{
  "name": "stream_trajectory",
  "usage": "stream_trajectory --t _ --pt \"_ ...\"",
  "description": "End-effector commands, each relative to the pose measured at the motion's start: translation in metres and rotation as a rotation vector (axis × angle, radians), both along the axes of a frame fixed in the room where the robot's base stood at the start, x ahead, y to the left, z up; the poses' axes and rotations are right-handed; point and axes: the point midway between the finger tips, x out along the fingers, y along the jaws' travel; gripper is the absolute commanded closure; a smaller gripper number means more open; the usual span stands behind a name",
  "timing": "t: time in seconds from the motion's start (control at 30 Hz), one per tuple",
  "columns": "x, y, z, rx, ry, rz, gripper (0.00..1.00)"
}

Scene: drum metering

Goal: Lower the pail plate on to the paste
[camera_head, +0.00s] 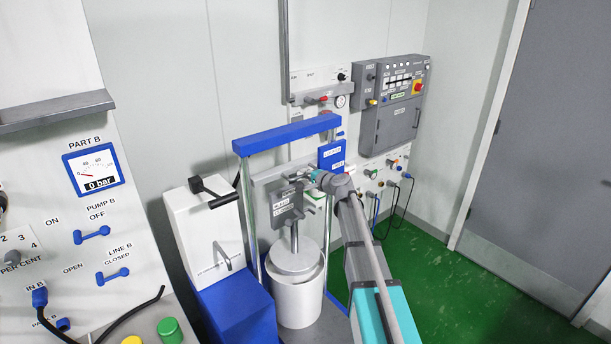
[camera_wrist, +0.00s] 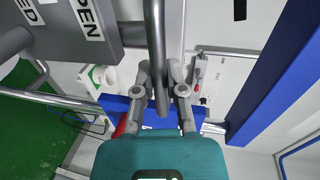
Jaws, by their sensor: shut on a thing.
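The pail (camera_head: 298,305) is a white cylinder standing inside a blue-topped press frame (camera_head: 288,134). The round grey pail plate (camera_head: 294,257) sits at the pail's mouth on an upright rod. I cannot tell whether it touches anything inside, and the paste is hidden. A grey valve box (camera_head: 284,206) with labels is above the plate; it also shows in the wrist view (camera_wrist: 65,52), with a label ending in "PEN". My gripper (camera_head: 316,177) is beside the box, with its fingers (camera_wrist: 160,78) shut on a grey lever (camera_wrist: 155,38).
A white unit with a black handle (camera_head: 213,197) on a blue base stands left of the press. A Part B panel (camera_head: 95,180) is at far left. A grey control cabinet (camera_head: 393,105) and hose ports are on the back wall. Green floor (camera_head: 450,295) is clear at right.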

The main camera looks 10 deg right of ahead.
Motion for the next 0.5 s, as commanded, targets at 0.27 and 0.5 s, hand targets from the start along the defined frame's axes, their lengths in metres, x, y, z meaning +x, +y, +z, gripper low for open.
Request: stream_trajectory --t 0.27,0.5 --pt "-0.001 0.0 -0.031 -0.003 0.001 0.0 1.0" --pt "-0.001 0.0 -0.052 -0.002 0.001 0.001 1.0"
